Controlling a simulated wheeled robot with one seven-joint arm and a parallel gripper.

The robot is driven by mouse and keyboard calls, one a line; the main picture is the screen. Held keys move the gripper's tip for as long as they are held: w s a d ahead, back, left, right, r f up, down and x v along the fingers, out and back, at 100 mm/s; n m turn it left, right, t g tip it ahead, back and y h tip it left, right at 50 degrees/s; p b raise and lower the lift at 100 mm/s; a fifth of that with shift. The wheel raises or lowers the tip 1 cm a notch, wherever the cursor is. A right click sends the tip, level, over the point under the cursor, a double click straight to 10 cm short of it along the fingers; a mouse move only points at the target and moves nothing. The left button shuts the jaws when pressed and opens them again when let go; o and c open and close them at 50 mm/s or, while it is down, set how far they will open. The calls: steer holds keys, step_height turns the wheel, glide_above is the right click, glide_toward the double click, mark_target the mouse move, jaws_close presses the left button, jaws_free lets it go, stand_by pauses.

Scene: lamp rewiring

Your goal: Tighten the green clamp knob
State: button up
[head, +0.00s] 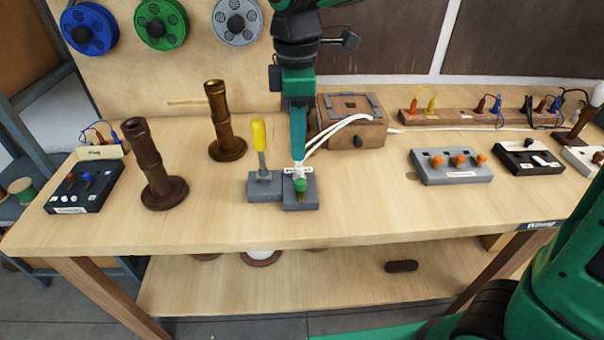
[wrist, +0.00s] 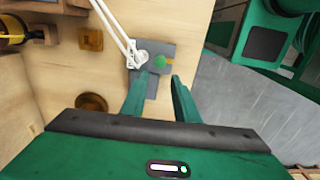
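The green clamp knob (head: 300,184) sits on the front of a small grey clamp block (head: 300,201) on the table. In the wrist view the knob (wrist: 160,62) shows just beyond the gap between my fingertips. My gripper (head: 298,160) points down over the back of the block, close to the knob. In the wrist view my gripper (wrist: 161,75) is open, with a clear gap between its fingers. White wires (head: 338,128) run from a wooden box to the clamp. Whether a finger touches the clamp or wires I cannot tell.
A yellow-handled screwdriver (head: 259,137) stands upright in a grey holder (head: 264,187) left of the clamp. The wooden box (head: 365,131) stands behind. Two lamp columns, dark (head: 155,165) and brass (head: 223,122), stand left. A grey switch panel (head: 450,168) is right. The front table strip is clear.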

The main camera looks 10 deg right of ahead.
mark_target(301, 180)
steer(key=f, duration=0.9)
steer(key=shift+d+f, duration=0.2)
steer(key=shift+f, duration=0.2)
jaws_close()
steer(key=shift+d, duration=0.25)
steer(key=shift+a, duration=0.15)
